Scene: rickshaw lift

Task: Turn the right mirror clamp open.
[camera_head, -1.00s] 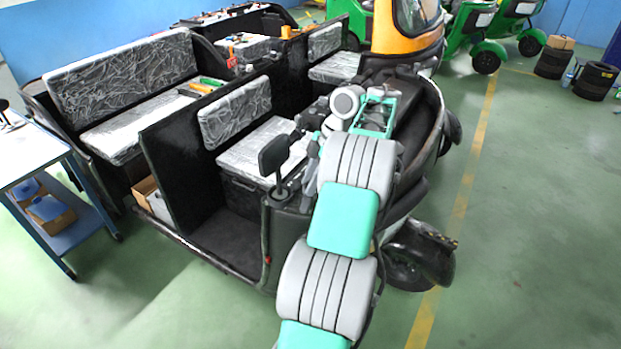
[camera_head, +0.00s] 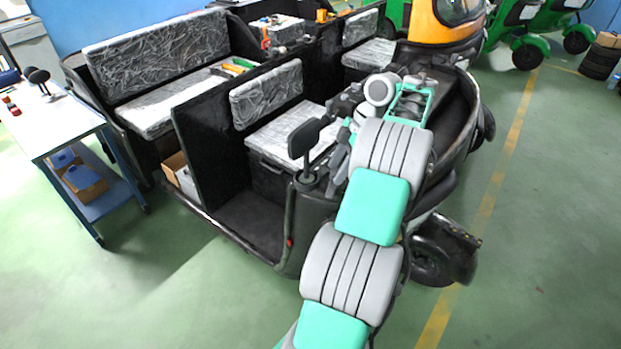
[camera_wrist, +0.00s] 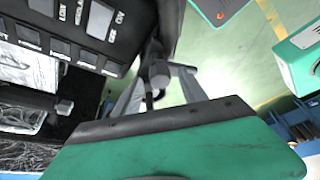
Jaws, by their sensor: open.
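A black mirror (camera_head: 305,140) stands on the near corner of the rickshaw body (camera_head: 250,225), with its dark mount just below. In the head view my gripper (camera_head: 338,168) is beside this mount, to its right, partly hidden by my arm. In the wrist view my gripper (camera_wrist: 160,92) shows two grey fingers spread apart. A grey clamp-like piece (camera_wrist: 158,74) with a dark stem lies between them in this view. I cannot tell whether the fingers touch it. The mirror head itself is not clear in the wrist view.
A dark panel with labelled switches (camera_wrist: 75,30) is close to the gripper at upper left. The rickshaw's padded seats (camera_head: 290,132) lie behind the mirror. A blue-framed table (camera_head: 55,130) stands at left. Green floor (camera_head: 540,220) is free at right.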

